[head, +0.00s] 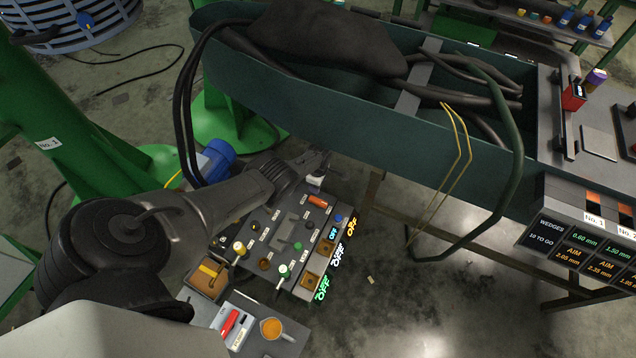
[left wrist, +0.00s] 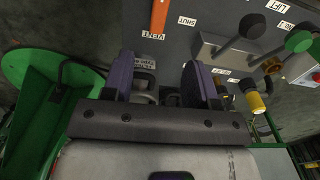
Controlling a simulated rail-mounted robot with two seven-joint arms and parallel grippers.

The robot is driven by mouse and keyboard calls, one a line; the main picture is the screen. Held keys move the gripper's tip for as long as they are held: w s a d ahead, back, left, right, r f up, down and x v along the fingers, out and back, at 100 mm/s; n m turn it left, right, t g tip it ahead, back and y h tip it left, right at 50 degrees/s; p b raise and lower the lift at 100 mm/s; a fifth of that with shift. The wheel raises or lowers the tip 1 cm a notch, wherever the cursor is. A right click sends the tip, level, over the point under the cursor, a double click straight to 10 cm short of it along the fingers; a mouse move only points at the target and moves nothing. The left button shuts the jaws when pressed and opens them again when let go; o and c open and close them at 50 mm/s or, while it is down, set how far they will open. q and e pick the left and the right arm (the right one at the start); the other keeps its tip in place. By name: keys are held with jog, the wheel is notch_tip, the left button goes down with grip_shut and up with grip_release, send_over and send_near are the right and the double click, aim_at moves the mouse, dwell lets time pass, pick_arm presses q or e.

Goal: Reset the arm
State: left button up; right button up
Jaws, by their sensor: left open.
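My left arm reaches in from the left in the head view and ends over the far edge of a grey control panel (head: 290,228). My left gripper (head: 318,160) is small and partly hidden there by my own wrist. In the left wrist view the two dark padded fingers of my left gripper (left wrist: 157,82) stand apart, with a grey-white fitting (left wrist: 145,82) beyond the gap; I cannot tell whether they touch it. An orange handle (left wrist: 159,16) labelled VENT lies on the panel ahead of the fingers. My right gripper is in neither view.
The panel carries knobs, levers and lit ON/OFF signs (head: 338,257). A long green trough (head: 300,90) with black hoses lies behind. Open floor (head: 420,310) is right of the panel.

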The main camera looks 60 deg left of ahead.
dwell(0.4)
pick_arm(q)
jog(key=s+d+r+m+t+p, duration=0.1)
jog(key=s+d+r+m, duration=0.2)
jog(key=d+m, duration=0.35)
jog(key=s+d+r+m+y+p, duration=0.1)
jog(key=s+d+r+m, duration=0.1)
jog(key=s+d+m, duration=0.35)
jog(key=s+d+r+m+t+p, duration=0.1)
jog(key=d+r+m, duration=0.2)
jog(key=d+m, duration=0.5)
jog(key=s+d+r+m+t+h+p, duration=0.1)
jog(key=s+d+r+m, duration=0.4)
jog(key=s+r, duration=0.4)
jog(key=s+d+r+m+t+p, duration=0.1)
jog(key=s+d+r+m, duration=0.1)
jog(key=s+d+r, duration=0.65)
notch_tip(320, 180, up, 39)
jog(key=w+a+p, duration=0.1)
jog(key=w+p, duration=0.1)
jog(key=p, duration=3.5)
jog(key=shift+w+a+p, duration=0.3)
jog(key=shift+a+p, duration=0.05)
jog(key=shift+r, duration=0.1)
